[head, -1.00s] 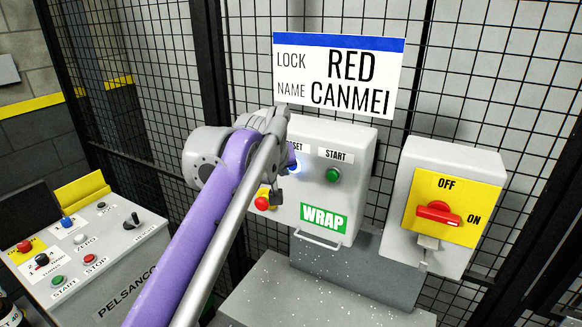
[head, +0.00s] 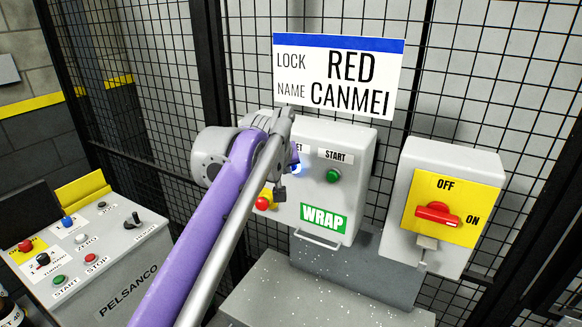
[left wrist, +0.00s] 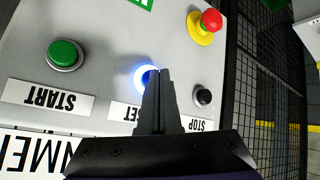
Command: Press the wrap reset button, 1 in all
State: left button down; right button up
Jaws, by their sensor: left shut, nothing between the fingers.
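The grey WRAP control box (head: 352,150) hangs on the mesh fence. Its reset button (head: 297,169) glows blue and is partly hidden by my left gripper (head: 294,158). In the left wrist view the picture is upside down; the shut, empty fingers of the left gripper (left wrist: 160,75) overlap the glowing ring of the reset button (left wrist: 143,76). The fingertips are at or very close to the button; I cannot tell whether they touch it. The RESET label is partly covered. My right gripper is not in view.
A green start button (head: 333,175), a red emergency stop (head: 263,203) and a black stop button (left wrist: 203,96) share the box. A red rotary switch (head: 437,214) is at right. A PELSANCO console (head: 125,270) stands at left. A lock sign (head: 340,75) hangs above.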

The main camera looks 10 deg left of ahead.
pick_arm(q)
jog(key=shift+w+d, duration=0.1)
jog(key=shift+w, duration=0.15)
jog(key=shift+s, duration=0.15)
dwell(0.5)
jog(key=shift+s+a, duration=0.25)
jog(key=shift+s, duration=0.5)
jog(key=shift+s+a, duration=0.25)
jog(key=shift+s, duration=0.55)
jog(key=shift+s+a, duration=0.2)
jog(key=shift+s, duration=0.6)
jog(key=shift+s+a, duration=0.25)
jog(key=shift+s, duration=0.55)
jog(key=s+f+m+g, duration=0.1)
jog(key=s+f+m, duration=0.1)
jog(key=s+f, duration=1.1)
jog(key=s+f+m+g, duration=0.2)
jog(key=s+f, duration=1.1)
jog(key=f, duration=0.4)
jog(key=shift+f+m+g, duration=0.2)
jog(key=shift+m+g, duration=0.1)
